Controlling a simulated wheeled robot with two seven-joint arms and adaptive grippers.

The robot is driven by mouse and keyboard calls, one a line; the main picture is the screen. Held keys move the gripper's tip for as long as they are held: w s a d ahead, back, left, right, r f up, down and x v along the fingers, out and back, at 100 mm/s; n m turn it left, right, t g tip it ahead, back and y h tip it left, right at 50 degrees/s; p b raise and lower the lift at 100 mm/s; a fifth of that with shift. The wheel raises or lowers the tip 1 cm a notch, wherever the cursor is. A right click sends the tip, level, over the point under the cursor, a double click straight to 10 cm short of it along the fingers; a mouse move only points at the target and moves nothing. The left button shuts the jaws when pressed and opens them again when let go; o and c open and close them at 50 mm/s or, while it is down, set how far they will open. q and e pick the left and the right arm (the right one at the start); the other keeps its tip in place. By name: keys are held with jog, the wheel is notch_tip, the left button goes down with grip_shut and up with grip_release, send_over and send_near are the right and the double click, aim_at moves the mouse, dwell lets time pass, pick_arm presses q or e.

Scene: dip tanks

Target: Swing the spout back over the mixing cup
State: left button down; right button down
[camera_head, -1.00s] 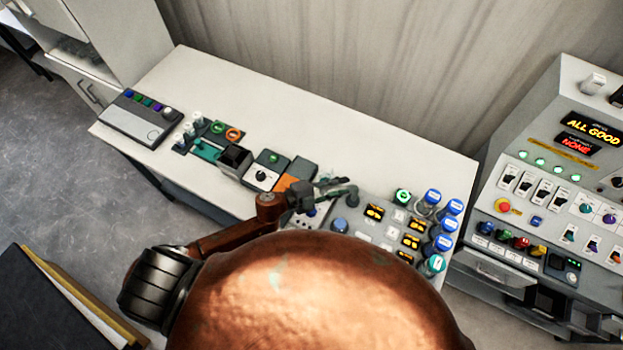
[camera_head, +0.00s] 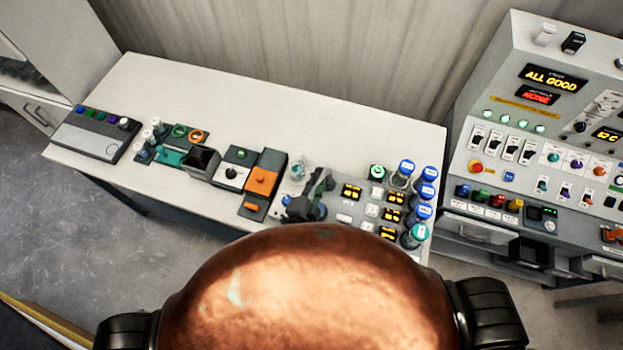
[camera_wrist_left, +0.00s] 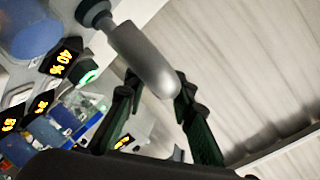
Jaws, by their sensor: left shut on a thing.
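My left gripper (camera_head: 308,203) is over the left part of the grey panel on the bench, partly hidden by my copper-coloured body. In the left wrist view, the gripper (camera_wrist_left: 158,88) has its two dark green fingers on either side of a smooth grey rounded tube, which I take for the spout (camera_wrist_left: 143,55). It is shut on it. The tube runs up to a dark round joint (camera_wrist_left: 92,12). A small clear vessel (camera_head: 297,169), perhaps the mixing cup, stands just behind the gripper; its contents cannot be made out. My right gripper is out of view.
Several blue-capped bottles (camera_head: 424,192) stand at the panel's right end, beside lit yellow displays (camera_head: 351,191). An orange-topped box (camera_head: 263,181) and other small devices stand to the left. A control console (camera_head: 530,150) is at right. The bench's back strip (camera_head: 270,105) is clear.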

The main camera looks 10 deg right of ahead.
pick_arm(q)
jog(key=shift+w+r, duration=0.2)
jog(key=shift+r, duration=0.35)
jog(key=c, duration=2)
grip_release()
jog(key=shift+o, duration=1.4)
jog(key=shift+f, duration=0.15)
jog(key=shift+d+f, duration=0.1)
jog(key=shift+f, duration=0.05)
jog(key=shift+s+a, duration=0.25)
jog(key=shift+s, duration=0.25)
jog(key=v, duration=0.6)
jog(key=shift+s, duration=0.15)
